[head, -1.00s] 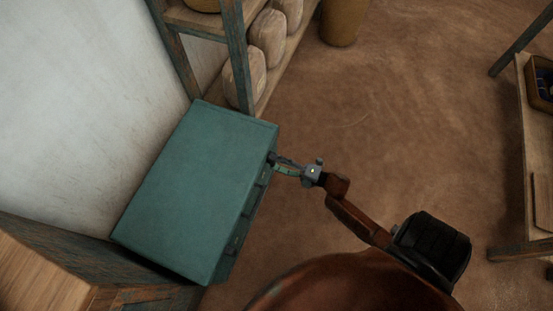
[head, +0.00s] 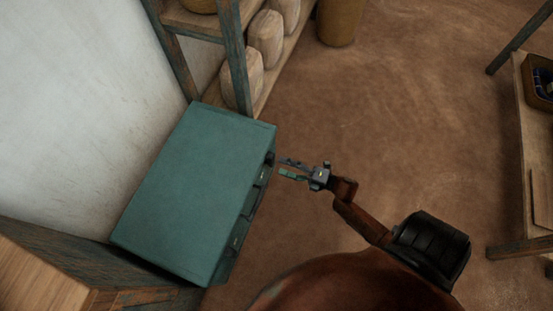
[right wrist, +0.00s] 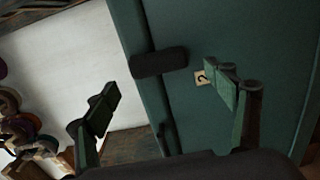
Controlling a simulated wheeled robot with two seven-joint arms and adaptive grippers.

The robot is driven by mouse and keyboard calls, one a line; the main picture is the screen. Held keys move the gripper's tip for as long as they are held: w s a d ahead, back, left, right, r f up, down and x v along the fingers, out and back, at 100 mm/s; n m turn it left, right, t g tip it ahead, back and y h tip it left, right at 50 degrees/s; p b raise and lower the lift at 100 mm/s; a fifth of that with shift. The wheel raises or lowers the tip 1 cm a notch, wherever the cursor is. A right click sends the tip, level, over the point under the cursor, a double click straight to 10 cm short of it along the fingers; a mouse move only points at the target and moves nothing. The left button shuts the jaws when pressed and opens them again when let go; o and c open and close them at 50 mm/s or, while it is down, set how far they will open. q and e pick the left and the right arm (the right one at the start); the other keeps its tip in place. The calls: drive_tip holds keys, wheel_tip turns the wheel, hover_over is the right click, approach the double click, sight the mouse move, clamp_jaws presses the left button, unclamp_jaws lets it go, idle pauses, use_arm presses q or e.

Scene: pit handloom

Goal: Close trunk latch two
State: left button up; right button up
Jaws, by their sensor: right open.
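The teal trunk (head: 195,185) stands against the wall with its lid down. A dark latch (head: 269,158) sits on its front near the upper right corner. In the right wrist view, this black latch (right wrist: 158,62) lies across the seam between lid and body, beside a small tag marked "2" (right wrist: 201,77). My right gripper (head: 285,167) is open and empty, just right of the latch and apart from it. In the right wrist view, the open fingers (right wrist: 163,92) are on either side below the latch. My left gripper is not in view.
A second dark latch (head: 237,241) is lower on the trunk front. A shelf (head: 236,55) with pale wrapped bundles (head: 266,40) stands behind the trunk. A wooden table (head: 537,150) is at the right. The floor between is clear.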

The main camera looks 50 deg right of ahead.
drive_tip(key=v, duration=0.8)
drive_tip(key=shift+s+d, duration=0.1)
drive_tip(key=shift+s, duration=0.05)
